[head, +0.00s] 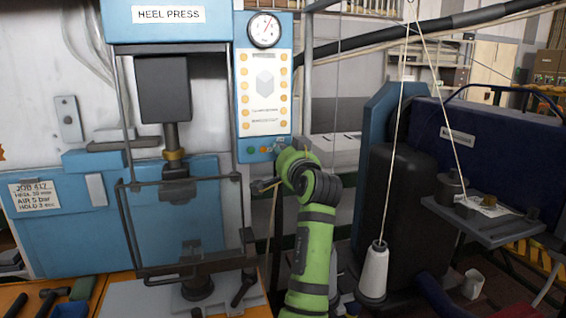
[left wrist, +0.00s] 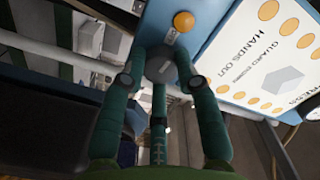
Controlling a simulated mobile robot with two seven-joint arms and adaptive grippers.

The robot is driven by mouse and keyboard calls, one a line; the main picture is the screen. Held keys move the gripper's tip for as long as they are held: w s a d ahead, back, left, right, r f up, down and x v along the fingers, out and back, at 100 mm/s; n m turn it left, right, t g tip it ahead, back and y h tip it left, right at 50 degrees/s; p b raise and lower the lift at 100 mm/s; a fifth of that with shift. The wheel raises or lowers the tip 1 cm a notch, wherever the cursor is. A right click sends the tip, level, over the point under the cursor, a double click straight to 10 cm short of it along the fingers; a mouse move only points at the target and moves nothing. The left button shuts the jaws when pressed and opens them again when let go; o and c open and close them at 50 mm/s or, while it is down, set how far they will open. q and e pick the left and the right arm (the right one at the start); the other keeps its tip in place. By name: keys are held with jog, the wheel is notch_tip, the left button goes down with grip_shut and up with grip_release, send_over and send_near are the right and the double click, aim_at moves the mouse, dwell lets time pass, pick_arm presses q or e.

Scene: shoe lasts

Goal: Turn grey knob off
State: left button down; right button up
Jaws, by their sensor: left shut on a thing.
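The grey knob (left wrist: 160,69) sits low on the blue control panel (head: 265,75), beside an orange button (left wrist: 183,21). In the left wrist view the two dark green fingers of my left gripper (left wrist: 160,80) stand on either side of the knob and are shut on it. In the head view my left gripper (head: 283,162) is at the panel's lower edge, and its green hand hides the knob there. My right gripper is in neither view.
The heel press (head: 175,120) with its wire guard stands left of the panel. A hammer (head: 45,298) lies on the orange bench at lower left.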

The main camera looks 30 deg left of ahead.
pick_arm(q)
jog(key=shift+d+r+n+b, duration=0.15)
jog(key=shift+r+n+b, duration=0.3)
jog(key=shift+n, duration=0.35)
jog(key=shift+r, duration=0.1)
jog(key=c, duration=0.9)
grip_release()
jog(key=shift+w+f, duration=0.1)
jog(key=shift+f, duration=0.1)
jog(key=v, duration=0.7)
jog(key=shift+d, duration=0.25)
